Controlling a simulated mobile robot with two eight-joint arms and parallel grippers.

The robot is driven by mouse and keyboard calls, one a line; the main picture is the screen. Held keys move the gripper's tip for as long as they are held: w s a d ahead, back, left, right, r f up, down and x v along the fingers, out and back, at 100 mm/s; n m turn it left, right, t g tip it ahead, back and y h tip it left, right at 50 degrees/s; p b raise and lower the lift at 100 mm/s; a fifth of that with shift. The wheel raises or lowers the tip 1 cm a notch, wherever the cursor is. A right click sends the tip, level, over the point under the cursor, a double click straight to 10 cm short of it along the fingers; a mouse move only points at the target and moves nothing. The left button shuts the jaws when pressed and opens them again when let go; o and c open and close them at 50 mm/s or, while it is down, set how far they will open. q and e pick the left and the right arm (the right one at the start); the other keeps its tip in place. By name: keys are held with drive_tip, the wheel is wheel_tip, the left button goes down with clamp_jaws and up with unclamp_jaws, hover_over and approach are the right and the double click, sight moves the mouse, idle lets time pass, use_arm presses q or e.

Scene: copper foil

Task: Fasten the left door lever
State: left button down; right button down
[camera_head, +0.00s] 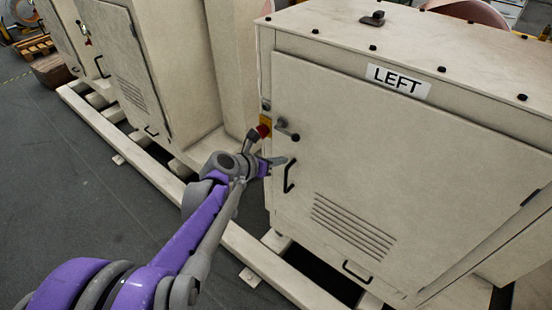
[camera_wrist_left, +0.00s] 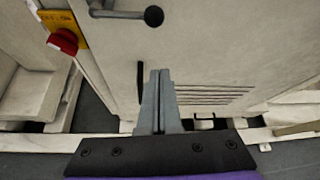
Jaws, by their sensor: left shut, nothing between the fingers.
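The cream cabinet door (camera_head: 380,165) under the LEFT label (camera_head: 398,81) appears closed. Its lever (camera_head: 288,130) is near the door's upper left edge. In the left wrist view, the lever (camera_wrist_left: 122,14) extends right from its pivot at the top edge and ends in a dark round knob (camera_wrist_left: 153,16). My left gripper (camera_head: 284,161) is shut and empty, just below the lever in the head view. In the left wrist view, its fingers (camera_wrist_left: 159,75) are together below the knob, with a visible gap. My right gripper is not in view.
A black pull handle (camera_head: 289,175) is beside my left fingers; it also shows in the left wrist view (camera_wrist_left: 140,83). A red switch (camera_head: 264,130) on a yellow plate (camera_wrist_left: 63,18) is left of the lever. Vents (camera_head: 352,227) and a lower handle (camera_head: 357,272) are below. Open floor (camera_head: 90,220) lies left.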

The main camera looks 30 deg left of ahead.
sight(297, 138)
use_arm(q)
drive_tip(key=w+p, duration=0.1)
drive_tip(key=w, duration=0.5)
drive_tip(key=shift+w+d+r, duration=0.15)
drive_tip(key=shift+r, duration=0.25)
drive_tip(key=shift+r+n+h, duration=0.5)
idle(0.3)
wheel_tip(297, 138, up, 2)
drive_tip(key=shift+r+n+h, duration=0.15)
drive_tip(key=shift+n+h, duration=0.75)
drive_tip(key=shift+h, duration=0.1)
drive_tip(key=a+r+n, duration=0.1)
drive_tip(key=a+r, duration=0.5)
drive_tip(key=shift+w+a+h, duration=0.25)
drive_tip(key=shift+a+h, duration=0.1)
drive_tip(key=shift+h, duration=0.05)
drive_tip(key=shift+a+r+t, duration=0.15)
drive_tip(key=shift+r+t, duration=0.1)
drive_tip(key=shift+t, duration=0.05)
